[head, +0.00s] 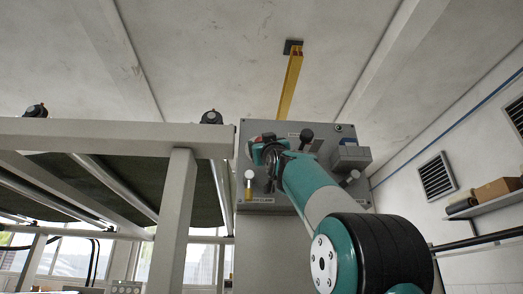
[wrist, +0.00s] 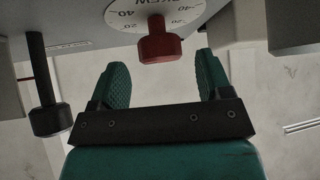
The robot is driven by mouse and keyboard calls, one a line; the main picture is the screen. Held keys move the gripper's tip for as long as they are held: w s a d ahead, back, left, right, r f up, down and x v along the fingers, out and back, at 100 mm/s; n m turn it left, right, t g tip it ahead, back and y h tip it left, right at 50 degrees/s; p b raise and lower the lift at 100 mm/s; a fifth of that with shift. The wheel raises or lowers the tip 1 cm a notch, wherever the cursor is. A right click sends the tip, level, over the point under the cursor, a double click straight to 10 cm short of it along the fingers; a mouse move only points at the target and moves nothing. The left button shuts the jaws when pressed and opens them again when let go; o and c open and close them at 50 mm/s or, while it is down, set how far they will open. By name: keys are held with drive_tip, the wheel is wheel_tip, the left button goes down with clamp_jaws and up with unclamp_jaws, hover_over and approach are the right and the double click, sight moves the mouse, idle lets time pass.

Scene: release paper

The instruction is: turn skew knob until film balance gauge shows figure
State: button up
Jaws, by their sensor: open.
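The red skew knob (wrist: 158,46) sticks out from a white round dial (wrist: 122,10) marked SKEW, with 20 and 40 on both sides, in the wrist view. My gripper (wrist: 162,68) is open, one green finger on each side of the knob's end in the picture, with gaps on both sides. I cannot tell how deep the knob sits between the fingers.
A black-headed lever (wrist: 48,115) stands left of my gripper in the wrist view. The panel also carries a white-knobbed lever (head: 249,178), a black knob (head: 307,135) and a grey box (head: 350,155). A machine frame (head: 120,137) stands to the left.

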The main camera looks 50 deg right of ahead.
drive_tip(key=b+v, duration=0.8)
drive_tip(key=v, duration=0.6)
drive_tip(key=shift+b, duration=0.35)
drive_tip(key=shift+a, duration=0.1)
drive_tip(key=w+d+r+n+y+p, duration=0.2)
drive_tip(key=w+r+p, duration=0.1)
drive_tip(key=p, duration=0.4)
drive_tip(key=w+d+r+n+t+y+p, duration=0.1)
drive_tip(key=w+d+r+n+y+p, duration=0.1)
drive_tip(key=p, duration=0.6)
drive_tip(key=w+d+r+n+t+y+p, duration=0.1)
drive_tip(key=w+d+r+n+y+p, duration=0.1)
drive_tip(key=r+p, duration=0.4)
drive_tip(key=shift+w+d+r+n+p, duration=0.1)
drive_tip(key=shift+w+d+n+p, duration=0.3)
drive_tip(key=shift+w, duration=0.2)
drive_tip(key=shift+w+d+r+n+p, duration=0.1)
drive_tip(key=shift+w+d+n+p, duration=0.25)
drive_tip(key=shift+w, duration=0.3)
drive_tip(key=shift+w+d+r+p, duration=0.3)
drive_tip(key=shift+w+p, duration=0.15)
drive_tip(key=shift+w, duration=0.2)
